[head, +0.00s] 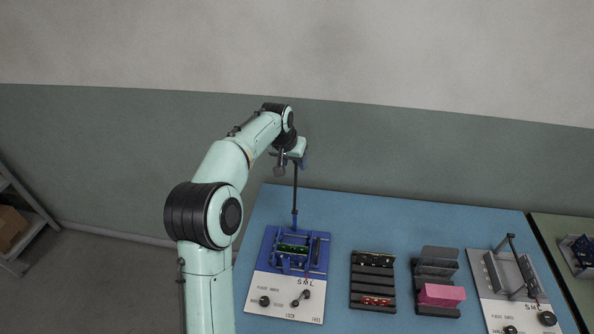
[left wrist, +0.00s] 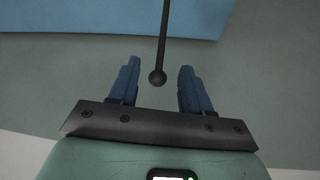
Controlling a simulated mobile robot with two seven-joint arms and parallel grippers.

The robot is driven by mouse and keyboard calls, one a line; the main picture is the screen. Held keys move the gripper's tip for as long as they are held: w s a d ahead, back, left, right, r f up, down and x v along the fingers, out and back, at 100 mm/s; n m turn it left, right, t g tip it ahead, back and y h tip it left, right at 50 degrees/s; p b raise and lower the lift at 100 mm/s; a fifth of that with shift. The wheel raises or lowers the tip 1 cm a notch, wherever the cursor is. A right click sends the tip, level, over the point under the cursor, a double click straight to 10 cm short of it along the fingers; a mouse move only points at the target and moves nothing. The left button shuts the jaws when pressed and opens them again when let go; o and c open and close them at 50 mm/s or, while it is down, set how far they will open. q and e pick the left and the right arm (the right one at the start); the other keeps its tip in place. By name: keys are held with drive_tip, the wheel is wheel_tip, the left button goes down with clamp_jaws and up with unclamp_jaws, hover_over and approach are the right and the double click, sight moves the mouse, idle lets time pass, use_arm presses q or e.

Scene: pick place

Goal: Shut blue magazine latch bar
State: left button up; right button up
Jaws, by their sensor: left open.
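The blue magazine (head: 268,262) sits on a white-fronted panel at the left of the blue table, with a green board (head: 293,247) inside. A thin dark latch bar (head: 295,192) stands upright from its back edge. In the left wrist view the bar (left wrist: 163,35) ends in a dark ball (left wrist: 157,78). My left gripper (head: 303,160) is above the magazine, by the bar's top end. In the left wrist view its blue fingers (left wrist: 159,68) are open, and the ball appears between them with gaps on both sides. Their depth relation is unclear. My right gripper is out of view.
The panel has two dark knobs (head: 264,301). To the right are a dark rack (head: 373,260), a stand holding a pink block (head: 441,294), and a grey fixture (head: 497,270) with its own dark bar. Bare blue table (head: 400,215) lies behind them. A shelf (head: 20,215) is far left.

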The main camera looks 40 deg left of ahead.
sight(296, 167)
use_arm(q)
drive_tip(key=x, duration=0.7)
drive_tip(key=shift+r, duration=0.1)
clamp_jaws()
